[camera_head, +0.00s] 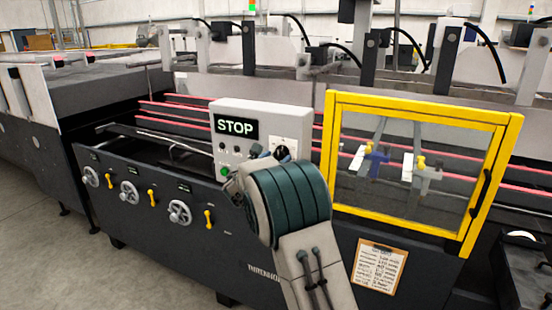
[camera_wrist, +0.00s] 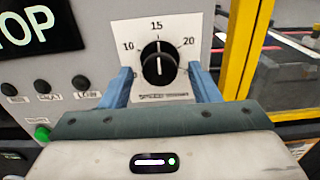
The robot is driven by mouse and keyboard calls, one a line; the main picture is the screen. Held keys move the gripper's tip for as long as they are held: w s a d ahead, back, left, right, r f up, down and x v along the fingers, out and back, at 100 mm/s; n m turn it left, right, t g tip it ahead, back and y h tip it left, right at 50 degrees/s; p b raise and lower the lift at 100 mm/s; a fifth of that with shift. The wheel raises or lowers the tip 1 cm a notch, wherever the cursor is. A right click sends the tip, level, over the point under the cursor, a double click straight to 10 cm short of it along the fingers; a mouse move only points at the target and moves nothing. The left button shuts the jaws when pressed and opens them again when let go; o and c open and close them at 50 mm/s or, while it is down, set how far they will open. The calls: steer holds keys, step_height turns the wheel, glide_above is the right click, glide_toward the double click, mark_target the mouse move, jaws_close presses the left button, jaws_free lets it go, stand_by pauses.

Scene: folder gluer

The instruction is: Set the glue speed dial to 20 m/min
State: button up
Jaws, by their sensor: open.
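The glue speed dial (camera_wrist: 158,64) is a round black knob on a white scale plate marked 10, 15 and 20. Its white pointer line looks about upright, toward the 15 at the top. My gripper (camera_wrist: 160,70) is open, with one blue finger at the left and one at the right of the knob. I cannot tell whether the fingers touch it.
A STOP sign (camera_head: 236,126) is on the box, left of the dial. Black buttons (camera_wrist: 82,86) and a green button (camera_wrist: 42,133) sit below it. A yellow-framed guard door (camera_head: 425,112) stands close on the right. Handwheels (camera_head: 180,212) line the machine front.

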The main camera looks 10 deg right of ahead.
steer(key=c, duration=1)
steer(key=shift+f+b, duration=0.15)
steer(key=shift+b, duration=0.35)
